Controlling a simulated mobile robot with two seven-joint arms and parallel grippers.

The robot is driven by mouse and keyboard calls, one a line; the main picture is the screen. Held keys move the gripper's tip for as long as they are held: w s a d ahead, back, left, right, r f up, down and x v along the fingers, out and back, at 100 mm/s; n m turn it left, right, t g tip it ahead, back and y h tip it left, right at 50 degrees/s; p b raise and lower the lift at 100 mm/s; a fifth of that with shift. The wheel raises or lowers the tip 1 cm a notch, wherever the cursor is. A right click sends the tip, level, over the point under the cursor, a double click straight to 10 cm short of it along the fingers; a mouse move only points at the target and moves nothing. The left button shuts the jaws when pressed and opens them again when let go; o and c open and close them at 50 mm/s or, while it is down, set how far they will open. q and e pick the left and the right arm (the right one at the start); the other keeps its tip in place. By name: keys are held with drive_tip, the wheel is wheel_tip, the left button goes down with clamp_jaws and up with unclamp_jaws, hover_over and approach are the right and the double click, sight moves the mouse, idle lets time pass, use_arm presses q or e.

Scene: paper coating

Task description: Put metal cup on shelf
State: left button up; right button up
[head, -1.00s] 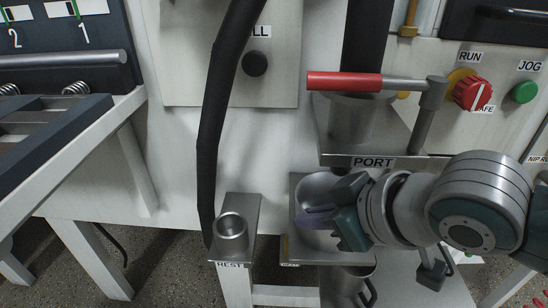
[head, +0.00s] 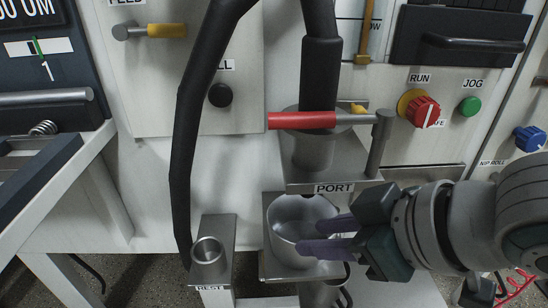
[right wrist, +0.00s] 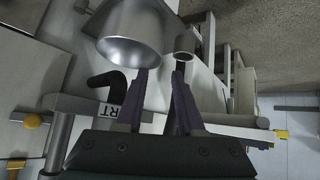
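A wide metal cup (head: 290,220) sits upright in a grey bracket (head: 270,268) under the plate marked PORT. In the right wrist view the cup (right wrist: 135,35) shows at the upper left. My right gripper (head: 317,234) reaches in from the right, its two purple fingers apart in front of the cup's right side. In the right wrist view the gripper (right wrist: 163,72) is open with a gap between the fingertips; one tip is by the cup's rim. I cannot tell whether it touches. Which surface is the shelf is unclear. My left gripper is not in view.
A small metal tube (head: 208,252) stands in the REST holder (head: 217,289) left of the cup. A metal mug (head: 322,294) is below. A red-handled lever (head: 302,121) and the PORT plate (head: 333,188) overhang the cup. A black hose (head: 186,150) hangs left.

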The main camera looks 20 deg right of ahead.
drive_tip(key=s+d+m+g+h, duration=0.3)
drive_tip(key=s+m+g, duration=0.1)
drive_tip(key=s, duration=1.2)
drive_tip(key=shift+d+r+g+p, duration=0.15)
drive_tip(key=shift+r+g+p, duration=0.15)
drive_tip(key=shift+r, duration=0.1)
drive_tip(key=shift+r, duration=0.1)
wheel_tip(320, 180, up, 57)
drive_tip(key=p, duration=5.6)
drive_tip(key=shift+p, duration=0.4)
